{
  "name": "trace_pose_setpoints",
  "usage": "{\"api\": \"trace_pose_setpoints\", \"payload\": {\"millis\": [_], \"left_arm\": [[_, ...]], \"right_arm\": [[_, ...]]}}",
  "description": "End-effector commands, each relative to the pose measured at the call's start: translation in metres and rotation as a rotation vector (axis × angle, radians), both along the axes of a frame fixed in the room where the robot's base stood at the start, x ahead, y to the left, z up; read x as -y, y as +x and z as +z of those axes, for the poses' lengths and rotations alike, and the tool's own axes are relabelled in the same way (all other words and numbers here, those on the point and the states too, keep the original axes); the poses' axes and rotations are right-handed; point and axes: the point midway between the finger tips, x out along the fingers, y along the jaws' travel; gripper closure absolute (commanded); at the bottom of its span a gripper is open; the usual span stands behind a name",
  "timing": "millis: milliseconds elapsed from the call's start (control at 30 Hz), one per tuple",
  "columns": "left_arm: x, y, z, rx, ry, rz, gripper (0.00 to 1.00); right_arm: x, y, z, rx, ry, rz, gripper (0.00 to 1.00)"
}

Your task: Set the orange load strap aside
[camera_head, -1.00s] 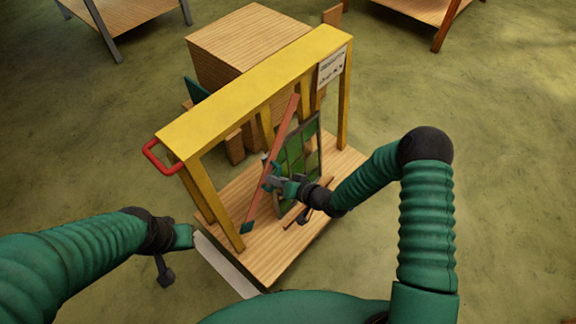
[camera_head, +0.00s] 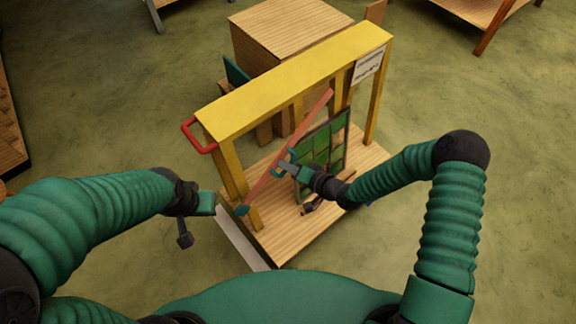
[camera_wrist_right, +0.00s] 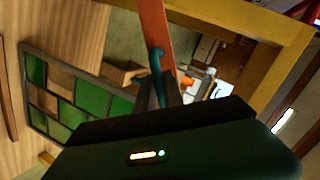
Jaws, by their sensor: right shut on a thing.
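The orange load strap (camera_head: 262,185) is a long, straight, slanted band with a teal tip at its lower end. It runs across the front of the yellow frame. My right gripper (camera_head: 283,168) is shut on it near its middle; in the right wrist view the strap (camera_wrist_right: 155,25) rises from between the fingers (camera_wrist_right: 165,85). The leaded panel (camera_head: 335,137), with green panes, stands upright behind and right of that gripper; it also shows at left in the right wrist view (camera_wrist_right: 36,70). My left gripper (camera_head: 207,204) is empty-looking, left of the cart; its jaws are unclear.
The yellow frame (camera_head: 290,78) stands on a wooden cart deck (camera_head: 283,240) with a red handle (camera_head: 190,136) at its left end. A large wooden crate (camera_head: 290,25) is behind it. A table (camera_head: 490,10) stands far right. The floor at right is clear.

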Motion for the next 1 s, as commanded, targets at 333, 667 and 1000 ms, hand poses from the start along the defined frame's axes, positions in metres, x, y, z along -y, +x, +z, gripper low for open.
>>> {"api": "trace_pose_setpoints", "payload": {"millis": [333,667,1000], "left_arm": [[0.0,0.0,0.0,0.0,0.0,0.0,1.0],[0.0,0.0,0.006,0.0,0.0,0.0,1.0],[0.0,0.0,0.028,0.0,0.0,0.0,1.0]], "right_arm": [[0.001,0.002,0.001,0.006,0.0,-0.004,0.66],[0.014,-0.01,0.01,0.003,-0.001,-0.006,0.66],[0.076,-0.072,0.053,0.002,-0.001,-0.007,0.66]]}}
